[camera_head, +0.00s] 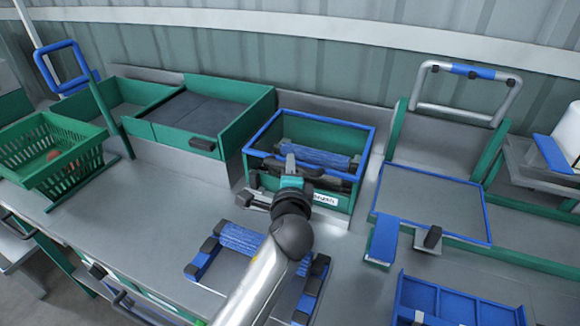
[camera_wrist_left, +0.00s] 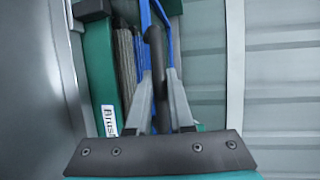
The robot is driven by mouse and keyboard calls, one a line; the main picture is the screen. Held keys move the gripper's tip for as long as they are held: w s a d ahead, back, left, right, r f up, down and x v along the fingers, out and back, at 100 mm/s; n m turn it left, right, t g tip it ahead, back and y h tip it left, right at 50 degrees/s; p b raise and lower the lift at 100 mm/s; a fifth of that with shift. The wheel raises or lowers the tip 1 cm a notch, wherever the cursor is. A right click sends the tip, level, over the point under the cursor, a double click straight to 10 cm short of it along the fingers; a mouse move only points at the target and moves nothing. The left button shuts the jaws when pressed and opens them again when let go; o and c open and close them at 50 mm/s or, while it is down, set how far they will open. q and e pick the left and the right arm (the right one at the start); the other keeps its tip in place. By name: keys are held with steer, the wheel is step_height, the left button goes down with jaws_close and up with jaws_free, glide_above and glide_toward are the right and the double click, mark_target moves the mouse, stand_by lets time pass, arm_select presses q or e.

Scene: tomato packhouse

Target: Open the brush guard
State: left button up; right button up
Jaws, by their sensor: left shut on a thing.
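The brush guard (camera_head: 322,117) is a blue frame that lies along the top rim of the green brush box (camera_head: 337,199) in the head view. A blue brush (camera_head: 318,157) shows inside the frame. A white "Brush" label (camera_head: 325,199) is on the box front, partly hidden by my left gripper. My left gripper (camera_head: 289,165) is at the front of the box, shut on the guard's dark handle. In the left wrist view, the fingers of the gripper (camera_wrist_left: 158,80) sit either side of the dark handle (camera_wrist_left: 154,45), with blue frame bars beyond. My right gripper is not in view.
A blue-and-black brush-like piece (camera_head: 240,238) lies on the bench in front, partly behind my arm. A green tray (camera_head: 205,105) and green basket (camera_head: 60,150) stand left. A blue-edged panel (camera_head: 435,195) and blue tray (camera_head: 450,305) are right. The left-front bench is clear.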

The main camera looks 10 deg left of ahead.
arm_select(q)
jaws_close()
stand_by(0.8)
